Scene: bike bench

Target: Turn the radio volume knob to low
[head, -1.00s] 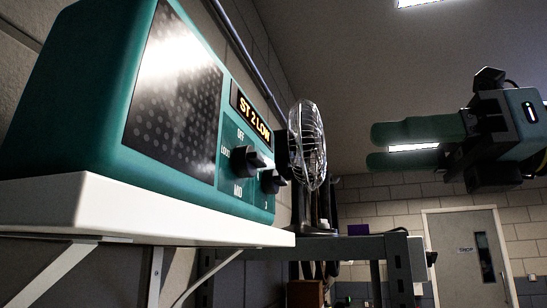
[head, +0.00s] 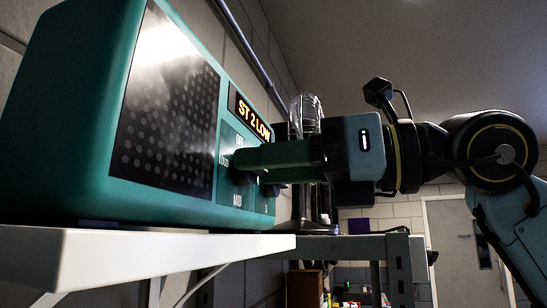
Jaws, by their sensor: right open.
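The teal radio (head: 70,150) sits on a white shelf (head: 130,252) at the left, with a dark speaker grille facing right. Its lit display (head: 252,118) reads "ST 2 LOW". The volume knob (head: 240,176) is black, on the panel below the display, and mostly hidden behind my fingers. The labels "OFF" and "MID" show above and below it. My right gripper (head: 245,160) reaches in from the right with its green fingers at the knob, open. I cannot tell whether they touch it. A second knob (head: 270,190) is partly hidden. My left gripper is not in view.
A grey metal rack (head: 350,247) stands beyond the shelf's right end. A door (head: 462,240) is in the far wall at the right.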

